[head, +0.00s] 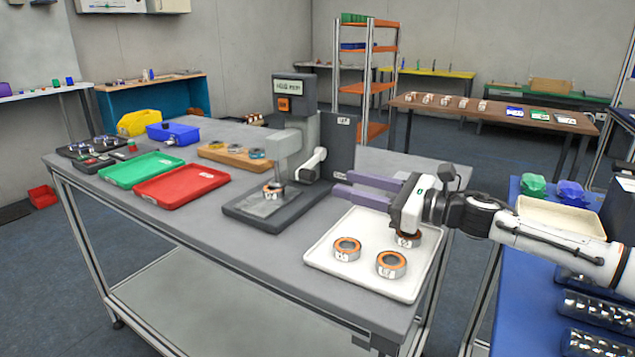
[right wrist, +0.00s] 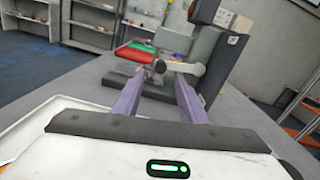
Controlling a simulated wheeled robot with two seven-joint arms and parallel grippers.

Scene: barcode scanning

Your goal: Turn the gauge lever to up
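The grey gauge (head: 292,125) stands on a dark base at the middle of the table, with a small display and an orange button on its head. Its pale lever (head: 313,165) sits on the side facing my right gripper and looks tilted. A bearing ring (head: 273,188) is on the gauge's plate under the column. My right gripper (head: 342,184) is open, its two purple fingers pointing at the gauge. In the right wrist view the lever (right wrist: 180,67) appears beyond and between the fingertips (right wrist: 158,82), with nothing held. Contact with the lever is not visible. My left gripper is out of view.
A white tray (head: 325,258) with three bearing rings lies below my right gripper. A red tray (head: 182,185), a green tray (head: 140,169) and a wooden ring holder (head: 232,157) are left of the gauge. A dark upright panel (head: 339,143) stands behind the lever.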

